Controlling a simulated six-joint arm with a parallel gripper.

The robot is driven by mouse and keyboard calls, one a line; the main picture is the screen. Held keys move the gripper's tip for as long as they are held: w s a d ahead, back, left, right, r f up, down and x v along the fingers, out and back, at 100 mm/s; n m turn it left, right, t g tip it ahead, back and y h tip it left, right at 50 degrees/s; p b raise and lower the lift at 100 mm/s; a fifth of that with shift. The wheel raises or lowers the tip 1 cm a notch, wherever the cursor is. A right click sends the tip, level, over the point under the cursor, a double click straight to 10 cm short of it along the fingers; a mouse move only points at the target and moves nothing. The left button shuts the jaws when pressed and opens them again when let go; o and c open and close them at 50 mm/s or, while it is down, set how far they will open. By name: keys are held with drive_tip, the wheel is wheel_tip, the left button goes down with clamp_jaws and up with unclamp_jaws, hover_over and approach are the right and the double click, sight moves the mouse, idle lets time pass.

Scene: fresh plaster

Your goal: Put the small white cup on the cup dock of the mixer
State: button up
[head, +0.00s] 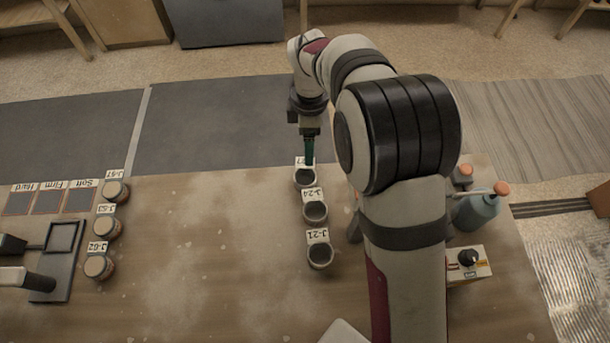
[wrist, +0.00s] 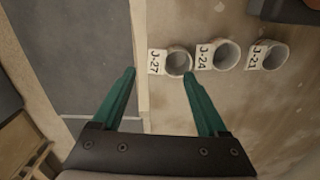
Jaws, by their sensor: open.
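Three small whitish-grey cups stand in a row behind labels. They are the J-27 cup (head: 305,178) at the far edge, the J-24 cup (head: 316,212) and the J-21 cup (head: 320,257). The wrist view shows J-27 (wrist: 179,63), J-24 (wrist: 227,55) and J-21 (wrist: 274,56). I cannot tell which one the task means. My gripper (head: 309,160) is open and empty, its green fingers above and beside the J-27 cup. In the wrist view, my gripper (wrist: 159,74) has its right fingertip near that cup's rim. I cannot make out the mixer's cup dock.
A blue-grey bottle-like object (head: 477,212) with an orange top and a box with a black knob (head: 468,262) stand right of my arm. Several labelled jars (head: 107,227) and a dark tray (head: 57,262) stand left. The table (head: 220,250) between is clear.

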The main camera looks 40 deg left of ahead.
sight(305, 176)
drive_tip(key=f, duration=0.6)
drive_tip(key=a+f, duration=0.1)
drive_tip(key=f, duration=0.2)
drive_tip(key=shift+s+f, duration=0.1)
drive_tip(key=shift+f, duration=0.1)
clamp_jaws()
